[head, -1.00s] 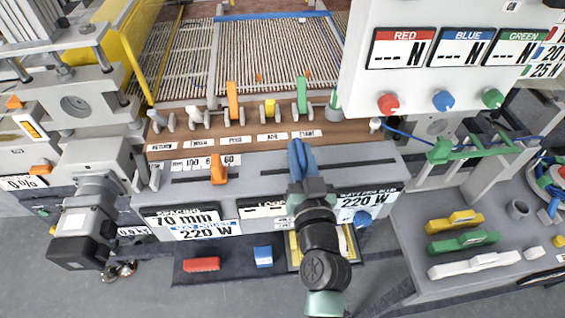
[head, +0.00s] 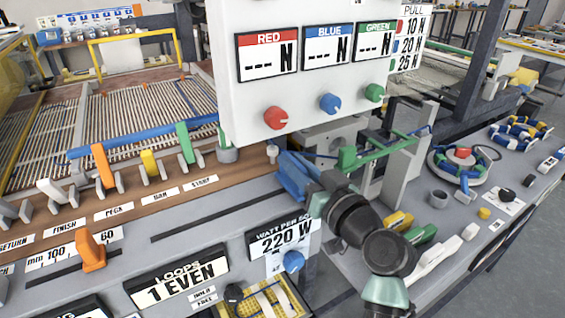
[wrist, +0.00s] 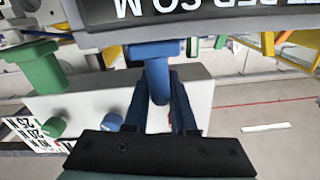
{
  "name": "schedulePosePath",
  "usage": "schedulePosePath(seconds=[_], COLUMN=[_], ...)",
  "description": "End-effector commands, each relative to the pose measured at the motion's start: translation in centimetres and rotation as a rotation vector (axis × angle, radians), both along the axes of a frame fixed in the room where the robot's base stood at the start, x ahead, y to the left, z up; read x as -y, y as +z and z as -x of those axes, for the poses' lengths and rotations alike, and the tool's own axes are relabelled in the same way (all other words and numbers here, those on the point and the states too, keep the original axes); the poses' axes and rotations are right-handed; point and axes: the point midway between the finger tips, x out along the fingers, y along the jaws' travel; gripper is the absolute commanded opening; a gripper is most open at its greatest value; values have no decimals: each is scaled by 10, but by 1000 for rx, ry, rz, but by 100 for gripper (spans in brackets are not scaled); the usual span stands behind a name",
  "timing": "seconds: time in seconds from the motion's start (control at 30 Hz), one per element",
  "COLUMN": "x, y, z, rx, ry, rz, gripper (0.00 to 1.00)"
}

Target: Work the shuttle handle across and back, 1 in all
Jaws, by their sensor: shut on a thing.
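The blue shuttle handle (wrist: 155,55) shows in the wrist view as a broad block with a round post, under the dark edge of a panel. It stands between the two dark blue fingers of my gripper (wrist: 158,100), which are shut on it. In the head view my gripper (head: 292,172) is over the right part of the grey ledge (head: 215,232), past the right end of the visible slot (head: 215,209). There the blue fingers and the handle run together, and the gripper hides the handle's foot and the slot's end.
A white panel (head: 245,105) with red, blue and green knobs stands close behind my gripper. A green bracket (head: 347,158) is just right of it. Several levers, such as an orange one (head: 103,166), line the wooden rail. The orange slider (head: 91,250) is farther left.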

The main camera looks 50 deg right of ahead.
Motion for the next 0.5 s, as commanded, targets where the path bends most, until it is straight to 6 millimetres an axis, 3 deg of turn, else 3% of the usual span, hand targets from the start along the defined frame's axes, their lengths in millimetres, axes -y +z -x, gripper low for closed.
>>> schedulePosePath(seconds=[0.33, 0.37, 0.5], x=[7, 7, 6], y=[1, 2, 2], z=[3, 3, 3], rx=[3, 3, 3], ry=[-15, -16, -14], rz=[1, 1, 2], gripper=[0, 28, 52])
